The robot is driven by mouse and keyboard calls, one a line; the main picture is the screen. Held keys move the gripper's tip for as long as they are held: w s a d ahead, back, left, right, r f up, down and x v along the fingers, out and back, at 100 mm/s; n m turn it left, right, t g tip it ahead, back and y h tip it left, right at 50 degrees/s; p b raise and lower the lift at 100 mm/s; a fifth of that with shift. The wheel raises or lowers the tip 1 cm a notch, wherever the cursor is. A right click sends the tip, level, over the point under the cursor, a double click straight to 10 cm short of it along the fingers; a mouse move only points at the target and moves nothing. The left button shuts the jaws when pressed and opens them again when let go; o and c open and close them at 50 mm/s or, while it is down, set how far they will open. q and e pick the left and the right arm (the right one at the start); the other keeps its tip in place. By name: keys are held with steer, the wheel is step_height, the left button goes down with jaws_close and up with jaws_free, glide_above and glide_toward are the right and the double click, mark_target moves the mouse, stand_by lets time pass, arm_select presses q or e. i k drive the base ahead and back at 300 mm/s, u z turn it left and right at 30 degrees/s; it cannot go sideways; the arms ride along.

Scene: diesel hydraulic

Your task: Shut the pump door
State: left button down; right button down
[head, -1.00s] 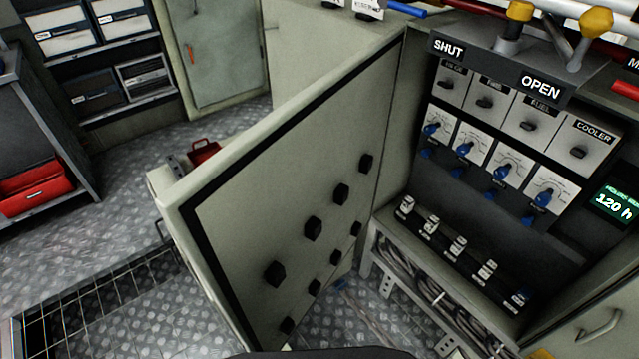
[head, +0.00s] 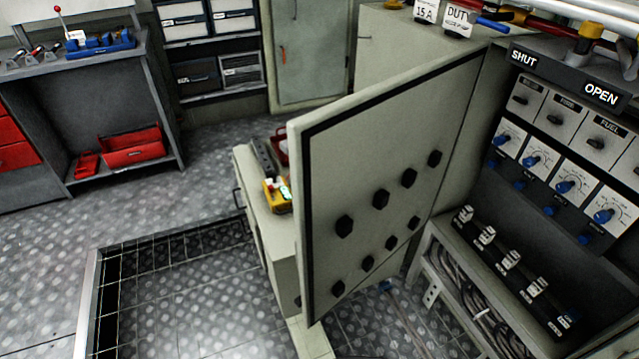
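A pale grey-green cabinet door (head: 390,150) stands wide open in the head view. Its inner face, with a black seal strip and several black knobs, is turned toward me. Its hinge side is at the right, by the open cabinet (head: 520,225). Inside the cabinet are rows of switches, blue knobs and clamped cables. Signs reading SHUT (head: 524,60) and OPEN (head: 601,94) are above the switches. I cannot tell from a label whether this is the pump door. Neither of my grippers shows.
A low cabinet (head: 270,235) with a yellow device (head: 279,195) stands behind the door's free edge. A grated floor pit (head: 170,300) lies at lower left. A workbench (head: 70,60) with red trays is at far left. Patterned metal floor (head: 50,240) between is clear.

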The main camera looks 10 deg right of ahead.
mark_target(369, 166)
steer(key=u, duration=1.4)
steer(key=i, duration=2.2)
steer(key=z, duration=4.1)
steer(key=i, duration=0.55)
steer(key=u, duration=0.5)
steer(key=k, duration=1.2)
steer(key=z, duration=0.25)
steer(key=i, duration=0.8)
steer(key=z, duration=0.7)
